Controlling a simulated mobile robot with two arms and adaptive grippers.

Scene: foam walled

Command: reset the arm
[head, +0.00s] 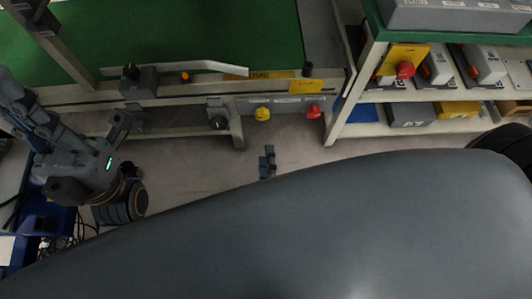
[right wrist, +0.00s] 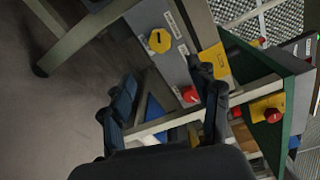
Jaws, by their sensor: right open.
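My right gripper (head: 267,161) shows as small dark fingers past the edge of my large grey arm link in the head view. In the right wrist view, its two dark fingers (right wrist: 163,75) stand well apart, with nothing between them. It is over the floor, short of the panel with the yellow knob and red button. My left arm comes in at the left of the head view. Its gripper (head: 126,123) is near the conveyor's front frame, and its finger opening is unclear. The task names no separate object.
A green-topped conveyor (head: 200,35) spans the upper left. A yellow knob (head: 262,114) and red button (head: 314,111) sit on its lower panel. A shelf rack (head: 350,130) with bins stands at right. Grey floor (head: 195,165) is open between my arms.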

